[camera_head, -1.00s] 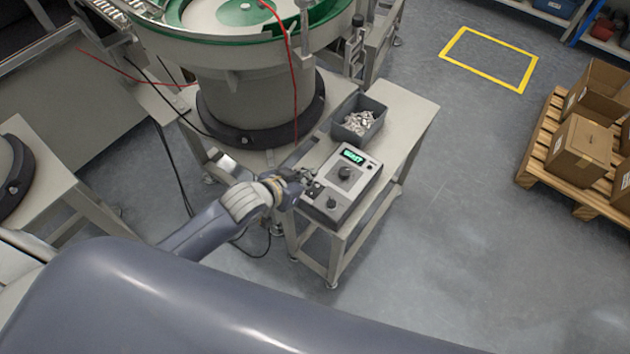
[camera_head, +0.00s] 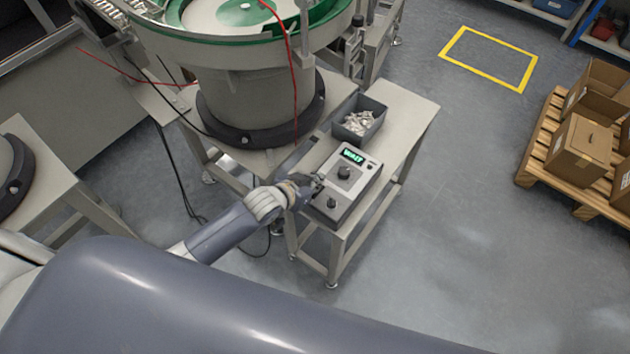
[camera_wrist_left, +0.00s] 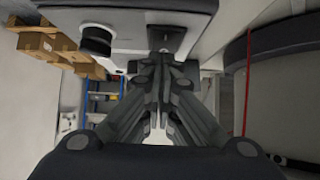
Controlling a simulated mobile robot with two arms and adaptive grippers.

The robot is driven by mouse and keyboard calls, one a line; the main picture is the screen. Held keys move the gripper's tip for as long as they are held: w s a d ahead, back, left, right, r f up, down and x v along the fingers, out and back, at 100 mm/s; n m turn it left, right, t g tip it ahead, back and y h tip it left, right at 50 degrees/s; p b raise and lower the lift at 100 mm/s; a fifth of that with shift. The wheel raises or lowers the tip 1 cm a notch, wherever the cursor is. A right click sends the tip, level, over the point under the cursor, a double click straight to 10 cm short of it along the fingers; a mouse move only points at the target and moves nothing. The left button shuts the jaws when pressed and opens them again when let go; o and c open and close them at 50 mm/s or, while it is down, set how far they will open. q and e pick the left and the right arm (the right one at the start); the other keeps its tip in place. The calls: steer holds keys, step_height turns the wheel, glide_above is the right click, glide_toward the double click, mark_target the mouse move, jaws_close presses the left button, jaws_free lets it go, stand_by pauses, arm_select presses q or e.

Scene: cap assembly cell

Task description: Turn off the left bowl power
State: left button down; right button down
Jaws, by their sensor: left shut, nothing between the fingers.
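The control box (camera_head: 361,186) stands on a small table beside the bowl feeder (camera_head: 240,95). It has a lit green display (camera_head: 352,156) and dark knobs, one in the middle (camera_head: 344,173) and one near the front (camera_head: 332,203). My left gripper (camera_head: 318,182) is shut and empty at the box's left edge. In the left wrist view the shut fingertips (camera_wrist_left: 163,62) are close to a dark switch-like part (camera_wrist_left: 166,38) on the box (camera_wrist_left: 135,14); I cannot tell whether they touch it. A black knob (camera_wrist_left: 97,40) shows beside it. My right gripper is out of view.
A grey bin of light parts (camera_head: 359,118) stands behind the box on the table (camera_head: 412,112). A red cable hangs from the feeder. Cardboard boxes (camera_head: 585,146) sit on a pallet (camera_head: 545,160) at the right. The floor between table and pallet is clear.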

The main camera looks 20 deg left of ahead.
arm_select(q)
steer(key=shift+w+r+g+p, duration=0.1)
steer(key=shift+w+g+p, duration=0.15)
steer(key=shift+p, duration=0.6)
steer(key=shift+s+f+b, duration=0.1)
steer(key=shift+f+b, duration=0.2)
steer(key=shift+f, duration=0.05)
steer(key=shift+s, duration=0.1)
steer(key=shift+s+a+p, duration=0.2)
steer(key=shift+s+p, duration=0.3)
steer(key=shift+s, duration=0.2)
